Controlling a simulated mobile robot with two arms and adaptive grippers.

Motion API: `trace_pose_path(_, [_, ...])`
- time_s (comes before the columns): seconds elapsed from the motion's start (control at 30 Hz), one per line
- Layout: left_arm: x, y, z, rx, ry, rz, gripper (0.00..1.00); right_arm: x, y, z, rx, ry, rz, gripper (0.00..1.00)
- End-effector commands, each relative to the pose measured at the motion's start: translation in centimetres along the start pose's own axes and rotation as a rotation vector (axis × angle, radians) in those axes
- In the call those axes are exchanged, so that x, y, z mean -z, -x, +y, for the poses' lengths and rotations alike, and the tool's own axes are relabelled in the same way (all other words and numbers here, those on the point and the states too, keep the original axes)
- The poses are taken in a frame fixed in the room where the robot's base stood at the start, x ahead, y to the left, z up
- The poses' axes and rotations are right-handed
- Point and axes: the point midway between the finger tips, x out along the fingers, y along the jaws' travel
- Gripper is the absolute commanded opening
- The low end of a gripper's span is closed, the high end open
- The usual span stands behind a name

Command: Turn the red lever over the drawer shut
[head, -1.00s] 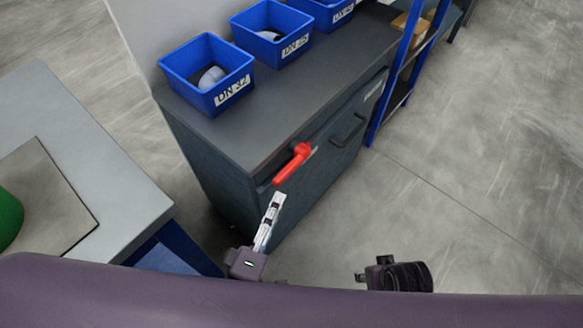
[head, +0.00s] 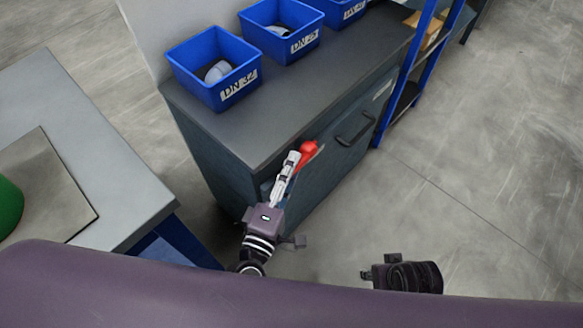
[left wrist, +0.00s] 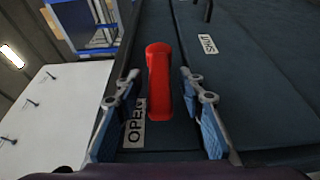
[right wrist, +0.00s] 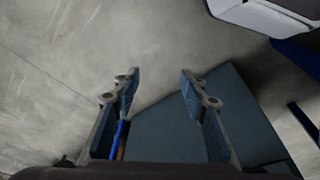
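The red lever (head: 308,148) is on the front of the dark cabinet, near its top left; my gripper covers part of it in the head view. In the left wrist view the lever (left wrist: 159,85) lies along the OPEN label (left wrist: 134,124), and the SHUT label (left wrist: 207,44) is off to its upper right. My left gripper (head: 289,163) is at the lever, with its open fingers (left wrist: 158,78) on either side of it and gaps visible. The drawer front (head: 335,165) looks closed. My right gripper (right wrist: 156,80) is open and empty, away from the cabinet.
Blue bins (head: 214,72) stand on the cabinet top (head: 250,130). A dark handle (head: 354,129) sticks out right of the lever. A grey table (head: 120,190) stands at the left, and a blue shelf frame (head: 400,85) at the right. The floor at right is clear.

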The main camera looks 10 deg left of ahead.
Motion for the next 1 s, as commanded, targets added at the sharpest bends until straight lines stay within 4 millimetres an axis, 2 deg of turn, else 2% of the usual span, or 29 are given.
trace_pose_path(0.1, [0.0, 0.0, 0.0, 0.000, 0.000, 0.000, 0.34, 0.0, 0.0, 0.0, 0.000, 0.000, 0.000, 0.40])
trace_pose_path(0.4, [0.0, 0.0, 0.0, 0.000, 0.000, 0.000, 0.01, 0.0, 0.0, 0.0, 0.001, 0.000, 0.000, 0.40])
trace_pose_path(0.9, [0.0, 0.0, -0.2, -0.004, 0.001, 0.000, 0.00, -0.2, -0.1, 0.0, 0.001, -0.001, -0.007, 0.40])
trace_pose_path(1.0, [0.0, 0.0, -0.3, -0.011, 0.003, 0.000, 0.00, 0.8, 1.7, 0.1, -0.002, -0.001, 0.017, 0.40])
